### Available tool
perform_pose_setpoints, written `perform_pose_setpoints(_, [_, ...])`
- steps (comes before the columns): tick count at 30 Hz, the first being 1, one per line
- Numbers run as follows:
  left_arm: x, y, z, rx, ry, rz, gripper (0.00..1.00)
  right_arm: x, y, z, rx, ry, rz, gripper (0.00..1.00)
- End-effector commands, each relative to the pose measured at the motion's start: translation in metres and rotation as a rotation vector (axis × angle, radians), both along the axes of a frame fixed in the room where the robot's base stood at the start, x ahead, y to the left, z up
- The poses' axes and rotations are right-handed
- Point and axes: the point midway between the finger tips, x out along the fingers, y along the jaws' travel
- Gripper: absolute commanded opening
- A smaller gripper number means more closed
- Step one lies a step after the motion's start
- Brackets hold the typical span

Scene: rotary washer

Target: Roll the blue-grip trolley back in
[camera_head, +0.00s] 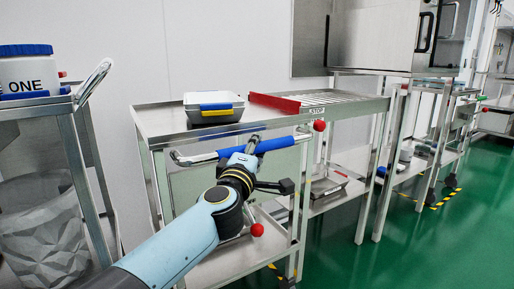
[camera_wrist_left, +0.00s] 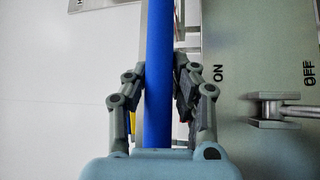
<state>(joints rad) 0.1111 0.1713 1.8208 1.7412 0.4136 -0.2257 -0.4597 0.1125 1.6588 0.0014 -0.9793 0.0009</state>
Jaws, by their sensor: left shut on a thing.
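The trolley (camera_head: 168,122) is a metal cart with a handle bar along its near side. The bar carries a blue grip (camera_head: 280,143). My left gripper (camera_head: 256,150) is shut around the blue grip at its left part. In the left wrist view the blue grip (camera_wrist_left: 159,50) runs up between the two fingers of my left gripper (camera_wrist_left: 160,85). A white-grey box with blue and yellow latches (camera_head: 213,107) sits on the trolley's top. My right gripper is in neither view.
A slatted rack with a red bar (camera_head: 275,102) adjoins the trolley top on the right. A steel machine (camera_head: 375,35) stands behind it. Another cart with a blue-lidded tub (camera_head: 27,68) stands at the left. Green floor (camera_head: 440,240) is open at the right.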

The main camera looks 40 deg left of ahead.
Motion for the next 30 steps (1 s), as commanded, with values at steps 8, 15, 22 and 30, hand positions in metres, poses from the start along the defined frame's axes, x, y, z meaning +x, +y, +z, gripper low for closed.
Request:
perform_pose_setpoints(8, [0.009,0.021,0.004,0.001,-0.005,0.005,0.00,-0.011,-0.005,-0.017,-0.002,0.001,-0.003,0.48])
perform_pose_setpoints(15, [0.008,0.021,0.004,0.000,-0.006,0.006,0.26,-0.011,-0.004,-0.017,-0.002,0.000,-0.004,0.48])
perform_pose_setpoints(22, [0.008,0.021,0.003,0.001,-0.004,0.004,0.48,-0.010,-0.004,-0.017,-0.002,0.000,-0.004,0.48])
perform_pose_setpoints(30, [0.004,0.019,0.001,0.001,-0.001,0.004,0.48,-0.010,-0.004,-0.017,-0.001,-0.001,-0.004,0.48])
